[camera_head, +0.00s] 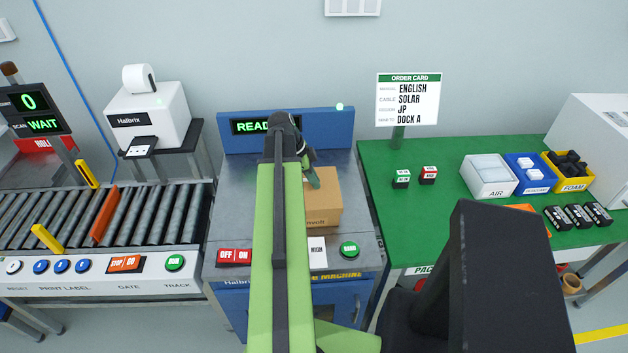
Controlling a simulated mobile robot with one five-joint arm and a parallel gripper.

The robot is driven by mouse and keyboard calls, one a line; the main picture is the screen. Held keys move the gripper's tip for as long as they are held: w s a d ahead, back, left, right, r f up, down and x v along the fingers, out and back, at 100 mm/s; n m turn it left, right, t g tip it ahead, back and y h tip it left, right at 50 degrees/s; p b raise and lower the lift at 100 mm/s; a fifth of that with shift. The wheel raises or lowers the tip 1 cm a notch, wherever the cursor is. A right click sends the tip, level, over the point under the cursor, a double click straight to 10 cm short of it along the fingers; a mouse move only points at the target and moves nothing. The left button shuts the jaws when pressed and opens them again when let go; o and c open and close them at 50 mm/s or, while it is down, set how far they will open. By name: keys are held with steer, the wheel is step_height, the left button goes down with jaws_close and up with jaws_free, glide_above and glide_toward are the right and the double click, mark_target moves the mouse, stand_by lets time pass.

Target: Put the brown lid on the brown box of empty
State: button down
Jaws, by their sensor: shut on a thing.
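A brown cardboard box (324,220) stands on the grey metal top of the machine in the middle, just right of my green arm. A flat brown surface that looks like the brown lid (326,187) covers the top of the box. I cannot tell whether it sits fully down. My gripper (313,181) is at the left part of this surface, shut on what looks like the lid. My arm hides the left side of the box, and the fingertips' grip shows only in part.
The machine has a blue back panel (341,127) with a partly hidden display, OFF/ON buttons (234,257) and a green button (349,249). A roller conveyor (150,210) lies left. A green table (440,222) with bins and small boxes stands right.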

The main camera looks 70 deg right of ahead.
steer(key=shift+f+b, duration=0.3)
steer(key=shift+f, duration=0.05)
stand_by(0.4)
steer(key=c, duration=1.4)
jaws_free()
steer(key=shift+r, duration=0.1)
steer(key=p+v, duration=1.6)
steer(key=v, duration=0.1)
steer(key=shift+r, duration=0.1)
